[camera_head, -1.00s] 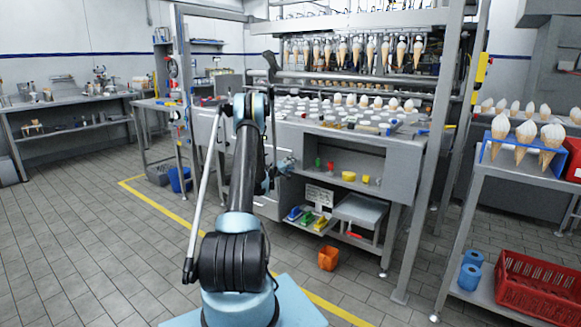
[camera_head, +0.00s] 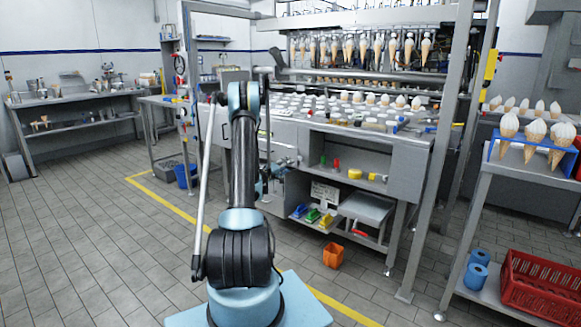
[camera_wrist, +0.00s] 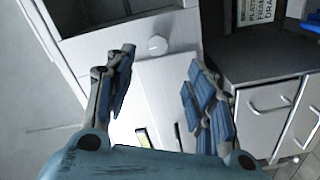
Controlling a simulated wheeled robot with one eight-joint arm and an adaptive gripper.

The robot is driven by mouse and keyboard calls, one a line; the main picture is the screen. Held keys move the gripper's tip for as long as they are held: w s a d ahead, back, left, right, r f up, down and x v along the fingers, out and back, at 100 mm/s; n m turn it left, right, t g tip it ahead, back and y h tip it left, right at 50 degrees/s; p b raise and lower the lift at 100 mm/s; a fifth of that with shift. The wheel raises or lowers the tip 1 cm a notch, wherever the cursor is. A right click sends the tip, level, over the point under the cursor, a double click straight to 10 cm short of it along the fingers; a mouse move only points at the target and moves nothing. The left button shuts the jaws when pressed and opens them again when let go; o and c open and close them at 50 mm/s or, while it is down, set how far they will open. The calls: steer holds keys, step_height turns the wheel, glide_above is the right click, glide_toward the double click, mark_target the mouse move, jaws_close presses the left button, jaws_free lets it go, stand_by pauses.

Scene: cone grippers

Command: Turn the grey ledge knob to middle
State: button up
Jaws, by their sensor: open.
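A pale grey, round, faceted knob (camera_wrist: 157,45) sits on a light grey ledge (camera_wrist: 181,30) in the upper middle of the wrist view. My gripper (camera_wrist: 160,62) is open, with its blue padded fingers spread to the left and right below the knob. The fingers look apart from the knob, and nothing is between them. I cannot tell how far the knob is beyond the fingertips, or read its setting. In the head view my gripper is largely hidden beside my arm, in front of the machine, and I cannot make out the knob there.
The machine's cabinet (camera_head: 405,170) has an open shelf with small coloured items. An orange bin (camera_head: 333,256) stands on the floor. A red crate (camera_head: 540,288) is on the right rack. Open tiled floor lies to the left. In the wrist view a dark-topped cabinet (camera_wrist: 262,55) stands at right.

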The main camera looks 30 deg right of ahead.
steer(key=shift+v, duration=0.9)
steer(key=n, duration=2.2)
glide_toward(299, 159)
steer(key=x, duration=0.8)
steer(key=shift+d+f, duration=0.1)
steer(key=shift+w, duration=0.1)
steer(key=c, duration=1.1)
